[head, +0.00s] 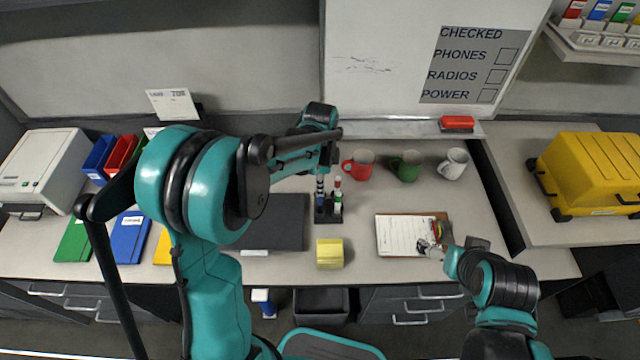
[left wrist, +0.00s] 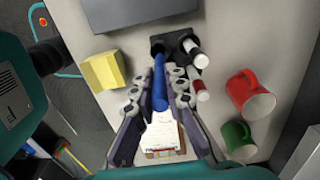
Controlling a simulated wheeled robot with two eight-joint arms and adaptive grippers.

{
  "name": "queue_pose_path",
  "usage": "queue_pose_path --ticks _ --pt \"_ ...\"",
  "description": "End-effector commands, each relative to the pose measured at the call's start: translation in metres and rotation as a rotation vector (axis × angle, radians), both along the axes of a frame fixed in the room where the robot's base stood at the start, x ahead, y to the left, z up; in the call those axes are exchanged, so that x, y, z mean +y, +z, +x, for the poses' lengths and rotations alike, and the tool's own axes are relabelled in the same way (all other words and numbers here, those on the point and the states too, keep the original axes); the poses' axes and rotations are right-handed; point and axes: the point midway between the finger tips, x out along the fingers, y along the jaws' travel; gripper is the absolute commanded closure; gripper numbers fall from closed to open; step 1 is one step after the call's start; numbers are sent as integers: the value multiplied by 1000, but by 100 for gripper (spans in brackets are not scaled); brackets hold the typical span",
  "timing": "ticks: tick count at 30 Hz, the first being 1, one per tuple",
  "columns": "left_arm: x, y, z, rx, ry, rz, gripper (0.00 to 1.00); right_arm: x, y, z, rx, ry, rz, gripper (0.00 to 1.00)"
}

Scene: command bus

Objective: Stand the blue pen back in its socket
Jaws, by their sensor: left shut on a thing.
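The blue pen (left wrist: 160,85) is held between the fingers of my left gripper (left wrist: 158,100). In the head view the pen (head: 320,198) is close to upright over the left part of the dark pen holder (head: 328,217). In the left wrist view its far end is at a round socket of the holder (left wrist: 172,38). I cannot tell whether the tip is inside or just above it. Other pens (left wrist: 197,57) stand in the holder beside it. My right gripper (head: 432,247) is low over the clipboard; its fingers are too small to read.
A red mug (head: 358,165), a green mug (head: 405,166) and a white mug (head: 453,164) stand behind and right of the holder. A yellow note block (head: 329,254) is in front. A dark pad (head: 277,222) lies left, a clipboard (head: 405,235) right.

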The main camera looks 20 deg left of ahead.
Motion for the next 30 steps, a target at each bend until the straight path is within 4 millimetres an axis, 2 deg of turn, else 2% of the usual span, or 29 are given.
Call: queue_pose_path --ticks 30 --pt "0 -5 0 0 0 0 100 0 -5 0 0 0 0 0"
